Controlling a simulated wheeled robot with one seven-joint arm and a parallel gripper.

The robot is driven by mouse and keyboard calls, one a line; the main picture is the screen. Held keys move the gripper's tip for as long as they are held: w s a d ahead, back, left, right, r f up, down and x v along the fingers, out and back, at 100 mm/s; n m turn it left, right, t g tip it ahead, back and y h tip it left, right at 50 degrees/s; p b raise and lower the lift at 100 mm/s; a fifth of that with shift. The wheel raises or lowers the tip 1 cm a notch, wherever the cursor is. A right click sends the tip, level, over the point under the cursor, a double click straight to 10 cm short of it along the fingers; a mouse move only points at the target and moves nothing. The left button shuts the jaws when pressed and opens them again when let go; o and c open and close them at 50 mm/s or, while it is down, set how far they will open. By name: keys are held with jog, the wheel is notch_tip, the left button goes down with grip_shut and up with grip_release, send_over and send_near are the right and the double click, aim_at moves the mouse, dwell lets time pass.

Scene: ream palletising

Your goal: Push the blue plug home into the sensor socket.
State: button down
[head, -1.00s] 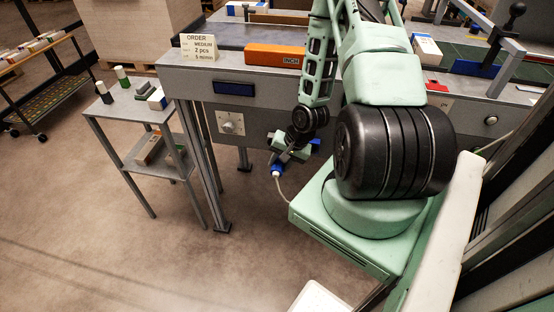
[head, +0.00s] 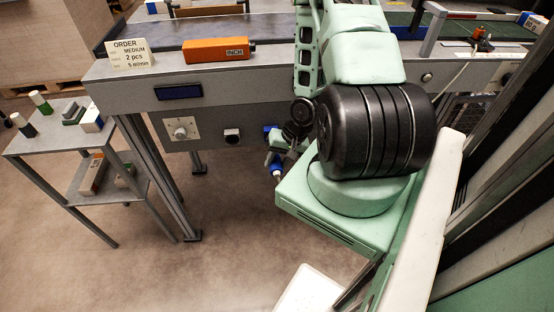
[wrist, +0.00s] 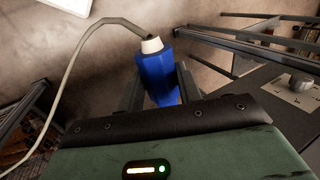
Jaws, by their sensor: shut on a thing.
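The blue plug (wrist: 157,78) is held between the two dark fingers of my gripper (wrist: 158,88) in the wrist view. Its white collar and pale cable point away from my gripper, and the cable curves off to the left. In the head view the plug (head: 277,169) shows small, below my gripper (head: 281,156), in front of the bench's lower front. My arm hides part of the gripper there. A dark round fitting (head: 232,136) and a blue part (head: 268,129) show on the bench front; I cannot tell which is the sensor socket. The plug is apart from the round fitting.
The grey bench (head: 110,80) carries an orange INCH box (head: 219,49) and an order card (head: 130,55). A white plate with a knob (head: 181,130) is on its front. A side table (head: 45,140) stands left. The floor below is clear.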

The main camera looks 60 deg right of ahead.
jog(key=shift+w+d+r+p, duration=0.2)
jog(key=shift+w+d+p, duration=0.8)
jog(key=shift+d, duration=0.1)
jog(key=shift+w+d+f+p, duration=0.2)
jog(key=shift+w+d+p, duration=0.65)
jog(key=shift+d, duration=0.25)
jog(key=shift+p, duration=0.45)
dwell(0.5)
jog(key=shift+w+d+p, duration=0.8)
jog(key=shift+w+d, duration=0.35)
jog(key=shift+d, duration=0.15)
jog(key=c, duration=0.9)
grip_release()
jog(key=v, duration=1.7)
jog(key=shift+s+d+r+b, duration=0.1)
jog(key=shift+r+b, duration=0.05)
jog(key=shift+b, duration=0.25)
